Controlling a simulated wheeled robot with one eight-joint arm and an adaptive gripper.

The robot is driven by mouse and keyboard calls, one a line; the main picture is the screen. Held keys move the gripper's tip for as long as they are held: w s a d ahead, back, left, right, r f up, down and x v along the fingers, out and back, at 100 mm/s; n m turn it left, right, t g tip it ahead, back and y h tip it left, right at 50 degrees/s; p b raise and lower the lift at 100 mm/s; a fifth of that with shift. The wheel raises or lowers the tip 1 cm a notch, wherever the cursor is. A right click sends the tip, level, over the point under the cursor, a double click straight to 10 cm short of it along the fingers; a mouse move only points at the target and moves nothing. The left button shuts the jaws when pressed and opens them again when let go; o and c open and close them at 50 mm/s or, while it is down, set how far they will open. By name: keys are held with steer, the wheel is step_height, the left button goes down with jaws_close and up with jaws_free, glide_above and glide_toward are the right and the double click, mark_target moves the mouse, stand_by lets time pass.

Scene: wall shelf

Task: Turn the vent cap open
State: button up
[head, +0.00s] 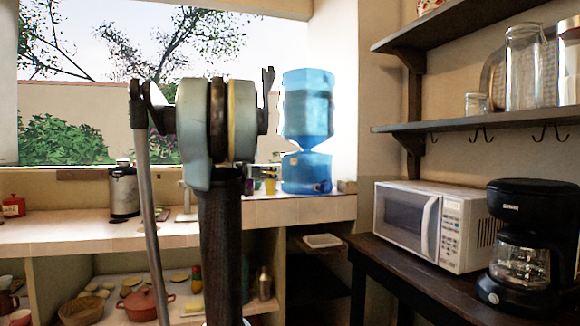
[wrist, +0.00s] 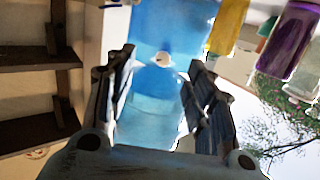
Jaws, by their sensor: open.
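A blue water dispenser (head: 308,105) stands upright on the tiled counter in the head view, a large jug above a smaller lower part. It fills the middle of the wrist view (wrist: 165,25), which appears upside down. A small white round piece (wrist: 160,59) on its blue body looks like the vent cap; I cannot be sure. My gripper (wrist: 159,68) is open, with its two dark fingers on either side of the white piece in the picture. No contact shows, and the distance is unclear. In the head view my arm hides most of the gripper.
A yellow cup (head: 270,186) stands just left of the dispenser; a purple bottle (wrist: 287,38) shows in the wrist view. A white microwave (head: 420,228) and black coffee maker (head: 518,245) stand on the right table. A metal canister (head: 123,191) stands on the counter's left.

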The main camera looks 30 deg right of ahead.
steer(key=w+d+r+h, duration=0.1)
steer(key=w+d+r, duration=0.1)
steer(key=w+r, duration=0.1)
glide_toward(292, 162)
steer(key=shift+t, duration=0.4)
steer(key=x, duration=0.9)
steer(key=shift+s+d+f, duration=0.2)
steer(key=shift+s, duration=0.1)
steer(key=shift+c, duration=0.3)
steer(key=c, duration=1)
